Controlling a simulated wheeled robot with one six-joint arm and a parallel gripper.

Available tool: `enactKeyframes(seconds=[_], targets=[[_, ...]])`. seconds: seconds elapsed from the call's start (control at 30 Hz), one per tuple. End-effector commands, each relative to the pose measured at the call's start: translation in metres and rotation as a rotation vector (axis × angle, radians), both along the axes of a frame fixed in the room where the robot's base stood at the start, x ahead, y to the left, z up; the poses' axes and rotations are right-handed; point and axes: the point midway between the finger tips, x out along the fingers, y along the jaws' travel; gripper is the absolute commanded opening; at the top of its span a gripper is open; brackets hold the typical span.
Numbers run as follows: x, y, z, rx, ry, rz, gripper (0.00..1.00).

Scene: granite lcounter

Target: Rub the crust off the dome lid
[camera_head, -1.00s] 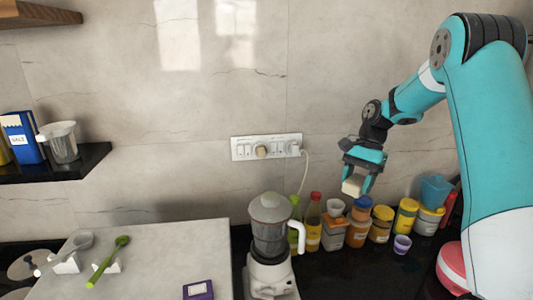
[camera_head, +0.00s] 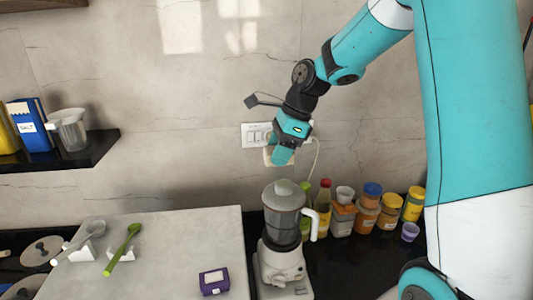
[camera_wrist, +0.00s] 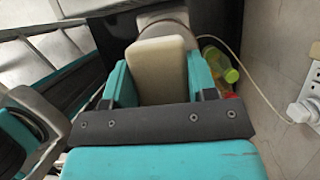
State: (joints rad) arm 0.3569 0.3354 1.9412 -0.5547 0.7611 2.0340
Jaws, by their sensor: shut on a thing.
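My gripper (camera_head: 281,158) is shut on a cream block (camera_wrist: 160,70), which sits between its two teal fingers in the wrist view. In the head view the block (camera_head: 268,157) is mostly hidden behind the fingers. My gripper is above the blender (camera_head: 284,225), with a visible gap to the blender's grey top (camera_head: 284,188). A round lid with a knob (camera_head: 42,250) lies at the far left, beside the pale board. I cannot tell for sure which is the dome lid, and no crust can be made out on either.
Bottles and several jars (camera_head: 366,205) stand right of the blender along the wall. A socket panel (camera_head: 254,136) with a cord is behind my gripper. The pale board (camera_head: 165,245) holds two spoons on rests and a purple box (camera_head: 214,281). A shelf (camera_head: 75,150) juts out at left.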

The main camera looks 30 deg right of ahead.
Motion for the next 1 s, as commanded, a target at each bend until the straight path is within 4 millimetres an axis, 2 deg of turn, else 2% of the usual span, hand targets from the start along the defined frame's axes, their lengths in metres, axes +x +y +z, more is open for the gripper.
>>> enactKeyframes(seconds=[0.5, 0.6, 0.83, 1.0], targets=[[0.000, 0.000, 0.005, 0.011, -0.001, -0.003, 0.22], [0.000, 0.000, -0.018, 0.011, -0.001, -0.003, 0.22], [0.000, 0.000, -0.054, 0.010, -0.002, -0.001, 0.22], [-0.007, -0.017, -0.047, 0.010, -0.002, -0.003, 0.22]])
